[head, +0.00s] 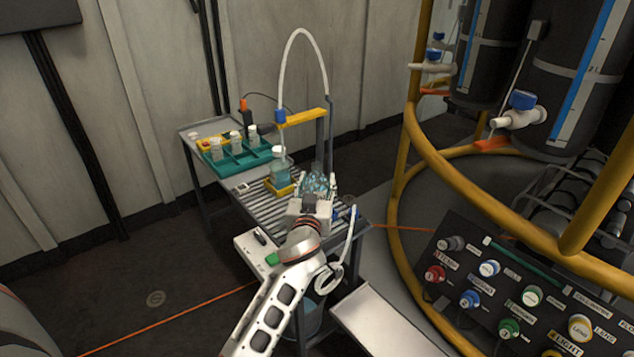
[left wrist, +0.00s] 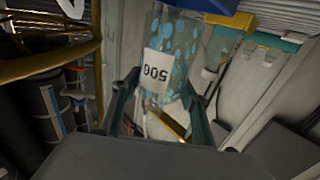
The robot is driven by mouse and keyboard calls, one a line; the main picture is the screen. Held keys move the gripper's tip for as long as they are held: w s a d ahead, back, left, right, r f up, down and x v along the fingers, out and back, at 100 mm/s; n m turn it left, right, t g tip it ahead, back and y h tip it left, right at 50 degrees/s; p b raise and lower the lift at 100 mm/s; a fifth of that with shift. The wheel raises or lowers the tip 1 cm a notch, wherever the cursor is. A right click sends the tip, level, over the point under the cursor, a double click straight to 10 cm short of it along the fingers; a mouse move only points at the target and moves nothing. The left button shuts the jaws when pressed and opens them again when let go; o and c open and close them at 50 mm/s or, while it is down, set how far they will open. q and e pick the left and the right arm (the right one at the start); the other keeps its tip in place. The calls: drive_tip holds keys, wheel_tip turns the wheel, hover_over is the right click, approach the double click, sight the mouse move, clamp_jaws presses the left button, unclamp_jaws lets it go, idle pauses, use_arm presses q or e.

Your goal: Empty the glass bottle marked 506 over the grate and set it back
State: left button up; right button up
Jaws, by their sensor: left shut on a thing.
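The glass bottle marked 506 (left wrist: 178,50) is between the fingers of my left gripper (left wrist: 155,110). Its white label reads upside down in the left wrist view, and blue patches show on the glass. In the head view my left gripper (head: 317,196) is shut on this bottle (head: 318,182) above the right part of the slatted grate (head: 258,203). The gripper hides part of the bottle. I cannot tell its exact tilt or how much liquid is inside. My right gripper is not in view.
A bottle with bluish liquid (head: 280,174) stands in a yellow holder left of my gripper. A teal tray (head: 240,160) with several white-capped bottles is behind. A yellow bar (head: 305,117) with a white hose (head: 300,33) rises nearby. A control panel (head: 520,290) and yellow railing (head: 480,180) stand right.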

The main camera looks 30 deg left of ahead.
use_arm(q)
drive_tip(key=shift+f, duration=0.2)
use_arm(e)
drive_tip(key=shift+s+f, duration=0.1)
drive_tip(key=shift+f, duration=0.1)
use_arm(q)
drive_tip(key=shift+f+b, duration=0.35)
drive_tip(key=shift+f, duration=0.1)
drive_tip(key=shift+f+b, duration=0.35)
drive_tip(key=shift+f, duration=0.1)
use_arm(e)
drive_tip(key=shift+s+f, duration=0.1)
